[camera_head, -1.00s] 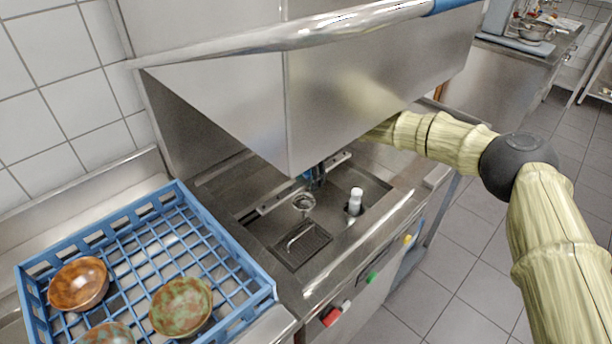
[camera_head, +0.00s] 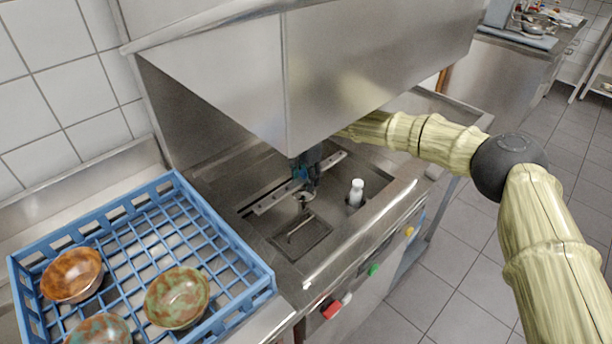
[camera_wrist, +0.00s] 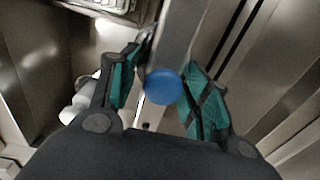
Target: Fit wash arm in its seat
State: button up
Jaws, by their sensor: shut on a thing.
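The wash arm is a long, flat metal bar (camera_head: 272,202) with a blue round knob (camera_wrist: 163,86) at its middle. My gripper (camera_head: 306,180) is shut on the wash arm, with the knob between its green-padded fingers in the wrist view (camera_wrist: 160,84). It holds the bar over the machine's sunken basin, under the hood. The seat seems to be the round metal fitting (camera_head: 306,198) in the basin, directly below or just in front of my fingers. I cannot tell whether the bar touches it. In the wrist view the hub's underside and seat are hidden.
The steel hood (camera_head: 330,75) hangs close above my forearm and gripper. A white bottle-like thing (camera_head: 356,193) stands right of the seat. A dark strainer (camera_head: 300,236) lies in front. A blue rack (camera_head: 225,240) with several bowls stands at left.

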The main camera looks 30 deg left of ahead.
aim_at(305, 195)
jog(key=shift+f+b, duration=0.55)
jog(key=shift+f, duration=1.15)
jog(key=shift+s+f, duration=0.45)
jog(key=shift+f, duration=0.15)
jog(key=o, duration=1.3)
jog(key=shift+d, duration=0.1)
jog(key=shift+w+a+r, duration=0.1)
jog(key=shift+w+a, duration=0.05)
jog(key=shift+a, duration=0.05)
jog(key=shift+w+r, duration=0.1)
jog(key=shift+r, duration=0.05)
jog(key=shift+r, duration=0.55)
notch_tip(305, 195, up, 11)
jog(key=shift+f, duration=0.1)
